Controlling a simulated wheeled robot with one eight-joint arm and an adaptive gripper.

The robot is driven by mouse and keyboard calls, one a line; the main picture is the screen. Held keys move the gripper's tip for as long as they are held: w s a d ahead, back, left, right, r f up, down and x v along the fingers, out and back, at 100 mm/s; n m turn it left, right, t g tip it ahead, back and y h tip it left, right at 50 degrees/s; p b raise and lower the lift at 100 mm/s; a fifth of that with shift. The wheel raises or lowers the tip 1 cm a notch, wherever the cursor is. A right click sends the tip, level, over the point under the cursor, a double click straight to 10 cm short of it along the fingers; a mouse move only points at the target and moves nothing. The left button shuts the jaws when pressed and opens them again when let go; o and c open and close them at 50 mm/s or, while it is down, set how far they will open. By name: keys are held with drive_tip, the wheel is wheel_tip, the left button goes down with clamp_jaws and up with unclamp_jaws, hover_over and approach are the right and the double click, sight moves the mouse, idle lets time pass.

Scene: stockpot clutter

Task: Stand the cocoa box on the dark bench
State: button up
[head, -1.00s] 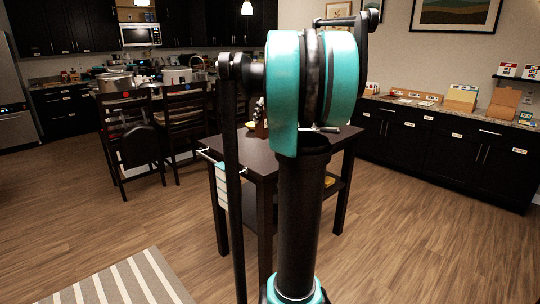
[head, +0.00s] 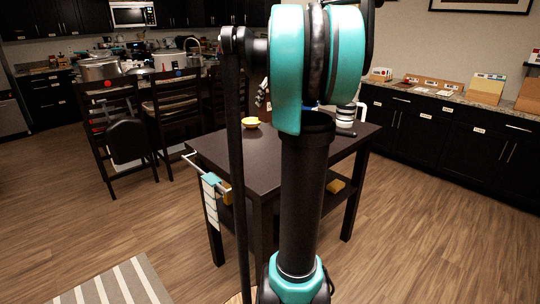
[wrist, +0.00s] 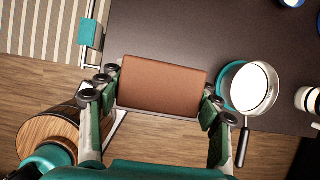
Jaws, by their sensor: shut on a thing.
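The cocoa box (wrist: 162,88), a plain brown block, is between the two fingers of my gripper (wrist: 163,98) in the wrist view. The fingers are shut on its left and right sides. The dark bench (head: 238,158) is the dark table in the head view, and its top also shows in the wrist view (wrist: 190,35). In the wrist view the box overlaps the bench's near edge; its height above the top is hard to judge. In the head view my arm hides the box and gripper.
A pan (wrist: 252,90) stands on the bench right of the box, its handle toward the near edge. A white-and-dark cylinder (wrist: 308,99) is farther right. A yellow item (head: 251,123) sits on the bench. A towel (head: 211,203) hangs on its left rail. The top left of the pan looks clear.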

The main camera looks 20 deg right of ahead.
wheel_tip(320, 180, down, 19)
drive_tip(key=shift+f, duration=0.2)
idle(0.3)
drive_tip(key=shift+f, duration=0.1)
drive_tip(key=o, duration=1.3)
drive_tip(key=v, duration=1.2)
